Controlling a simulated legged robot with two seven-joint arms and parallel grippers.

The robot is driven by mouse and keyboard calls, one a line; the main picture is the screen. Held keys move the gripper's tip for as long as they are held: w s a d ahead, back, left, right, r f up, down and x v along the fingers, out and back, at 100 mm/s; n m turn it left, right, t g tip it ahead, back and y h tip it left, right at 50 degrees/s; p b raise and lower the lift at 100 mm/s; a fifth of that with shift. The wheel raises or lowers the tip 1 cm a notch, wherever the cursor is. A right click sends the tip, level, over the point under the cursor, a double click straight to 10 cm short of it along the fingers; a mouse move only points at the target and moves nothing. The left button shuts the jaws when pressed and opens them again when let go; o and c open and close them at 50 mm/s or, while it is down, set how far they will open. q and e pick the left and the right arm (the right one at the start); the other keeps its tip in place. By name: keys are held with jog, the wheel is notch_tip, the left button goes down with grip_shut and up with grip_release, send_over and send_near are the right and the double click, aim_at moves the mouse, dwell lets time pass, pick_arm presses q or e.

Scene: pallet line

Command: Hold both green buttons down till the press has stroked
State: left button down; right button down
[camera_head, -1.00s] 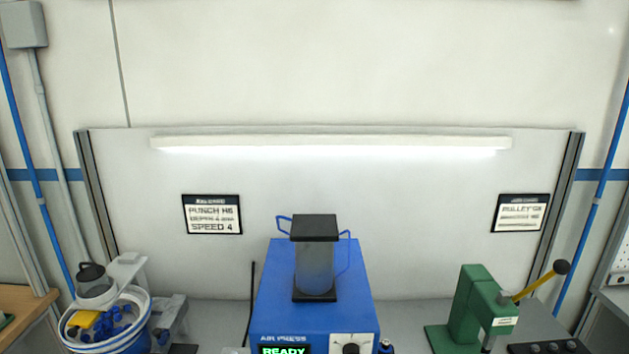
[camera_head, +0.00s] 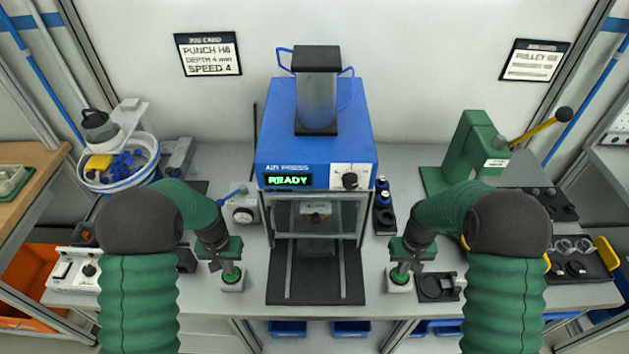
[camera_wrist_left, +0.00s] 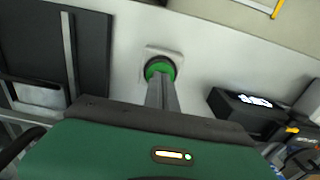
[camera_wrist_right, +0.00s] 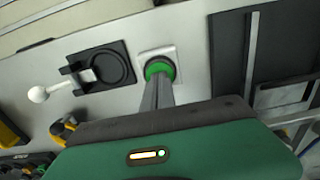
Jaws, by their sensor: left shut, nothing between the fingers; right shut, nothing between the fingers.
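The blue air press (camera_head: 315,130) stands at the middle of the bench, its display (camera_head: 288,180) reading READY. The left green button (camera_head: 231,276) is on a white base left of the press mat. My left gripper (camera_head: 229,266) is shut and its tips are at the button, also seen in the left wrist view (camera_wrist_left: 160,66). The right green button (camera_head: 400,276) is on a white base right of the mat. My right gripper (camera_head: 403,266) is shut with its tips at this button, which shows in the right wrist view (camera_wrist_right: 159,68). Whether the tips touch or press is hard to tell.
A green lever press (camera_head: 465,150) is at the back right. A bucket of blue parts (camera_head: 122,172) is at the back left. The dark mat (camera_head: 345,275) before the press is clear.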

pick_arm(q)
jog(key=shift+f, duration=0.15)
pick_arm(e)
jog(key=shift+f, duration=0.15)
pick_arm(q)
jog(key=shift+f, duration=0.25)
pick_arm(e)
jog(key=shift+f, duration=0.25)
dwell(2.6)
